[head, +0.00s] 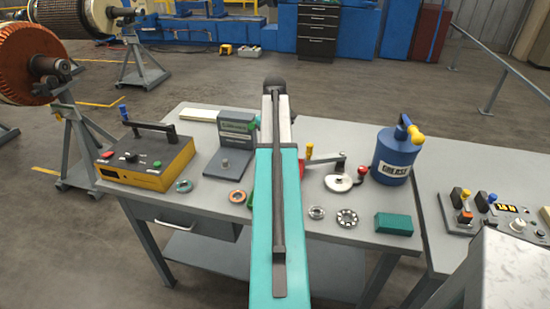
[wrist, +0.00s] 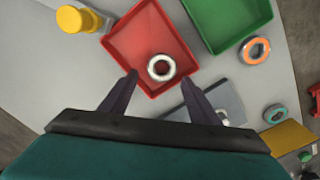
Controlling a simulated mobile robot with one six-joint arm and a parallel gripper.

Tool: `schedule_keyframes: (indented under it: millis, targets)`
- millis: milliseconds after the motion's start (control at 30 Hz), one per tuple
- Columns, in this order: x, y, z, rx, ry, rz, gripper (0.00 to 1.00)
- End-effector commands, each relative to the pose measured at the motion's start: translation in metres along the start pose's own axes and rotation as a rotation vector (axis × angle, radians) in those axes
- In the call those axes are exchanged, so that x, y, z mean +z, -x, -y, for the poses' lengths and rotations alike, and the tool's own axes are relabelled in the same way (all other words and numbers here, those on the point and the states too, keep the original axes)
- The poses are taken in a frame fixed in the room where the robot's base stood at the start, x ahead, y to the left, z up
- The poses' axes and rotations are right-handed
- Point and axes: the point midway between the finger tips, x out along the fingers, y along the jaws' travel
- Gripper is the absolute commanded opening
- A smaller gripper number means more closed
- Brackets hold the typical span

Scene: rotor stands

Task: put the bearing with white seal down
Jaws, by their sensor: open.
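The bearing with white seal (wrist: 161,68), a pale ring with a silvery rim, lies in the red tray (wrist: 143,33) in the wrist view, near the tray's lower edge. My gripper (wrist: 159,78) is open, its dark fingers either side of the bearing in the picture, with visible gaps between them and the ring. Whether the fingertips are level with the bearing or above it I cannot tell.
A green tray (wrist: 232,16), orange-seal bearing (wrist: 255,51) and teal-seal bearing (wrist: 275,114) lie nearby. The head view shows a yellow-and-black box (head: 148,162), a grey stand (head: 236,145), a blue grease can (head: 393,158), a green block (head: 394,224) and two metal rings (head: 347,218).

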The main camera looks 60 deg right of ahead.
Motion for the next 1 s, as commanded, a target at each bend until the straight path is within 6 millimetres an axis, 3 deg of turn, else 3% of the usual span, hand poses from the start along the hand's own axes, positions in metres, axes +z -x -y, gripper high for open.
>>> schedule_keyframes:
  millis: [300,500,1000]
  targets:
    - [-0.001,0.038,-0.001,0.001,0.0,-0.002,0.56]
    - [-0.001,0.052,-0.001,0.001,0.0,-0.002,0.56]
    - [0.0,0.056,0.0,0.001,0.0,-0.001,0.56]
